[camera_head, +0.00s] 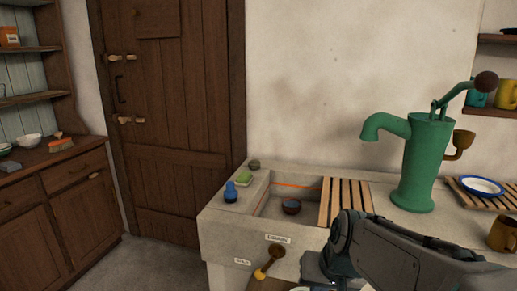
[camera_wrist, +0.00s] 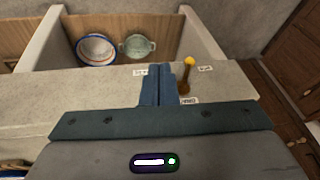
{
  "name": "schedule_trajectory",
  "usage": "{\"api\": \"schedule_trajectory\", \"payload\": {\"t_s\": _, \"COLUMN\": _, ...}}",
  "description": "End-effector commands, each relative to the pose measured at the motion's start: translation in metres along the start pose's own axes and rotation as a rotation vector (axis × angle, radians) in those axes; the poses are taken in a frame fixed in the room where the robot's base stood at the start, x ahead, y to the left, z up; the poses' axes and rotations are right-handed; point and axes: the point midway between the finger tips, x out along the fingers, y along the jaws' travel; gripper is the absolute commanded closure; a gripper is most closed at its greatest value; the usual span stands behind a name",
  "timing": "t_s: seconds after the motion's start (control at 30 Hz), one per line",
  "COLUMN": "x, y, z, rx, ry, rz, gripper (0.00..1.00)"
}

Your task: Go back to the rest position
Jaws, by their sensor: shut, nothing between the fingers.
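My gripper (camera_wrist: 158,86) shows in the wrist view with its two blue-grey fingers pressed together and nothing between them. It hangs over the pale stone edge (camera_wrist: 90,95) of the sink unit. In the head view my grey arm reaches in from the lower right, in front of the stone sink (camera_head: 228,222); the fingertips are hard to make out there.
A green pump (camera_head: 425,165) stands behind my arm. A blue-rimmed bowl (camera_wrist: 97,50) and a greenish pot (camera_wrist: 138,46) lie in a compartment. Floor (camera_head: 130,265) is clear at left.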

Motion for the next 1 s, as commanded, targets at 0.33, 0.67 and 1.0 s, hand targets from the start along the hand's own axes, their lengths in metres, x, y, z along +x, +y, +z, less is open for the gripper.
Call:
{"api": "schedule_trajectory", "payload": {"t_s": 0.33, "x": -0.1, "y": 0.011, "z": 0.031, "rx": -0.087, "ry": -0.072, "rz": 0.102, "gripper": 1.0}}
{"api": "schedule_trajectory", "payload": {"t_s": 0.67, "x": -0.12, "y": 0.018, "z": 0.045, "rx": -0.115, "ry": -0.099, "rz": 0.139, "gripper": 1.0}}
{"api": "schedule_trajectory", "payload": {"t_s": 1.0, "x": -0.12, "y": 0.018, "z": 0.045, "rx": -0.115, "ry": -0.099, "rz": 0.139, "gripper": 1.0}}
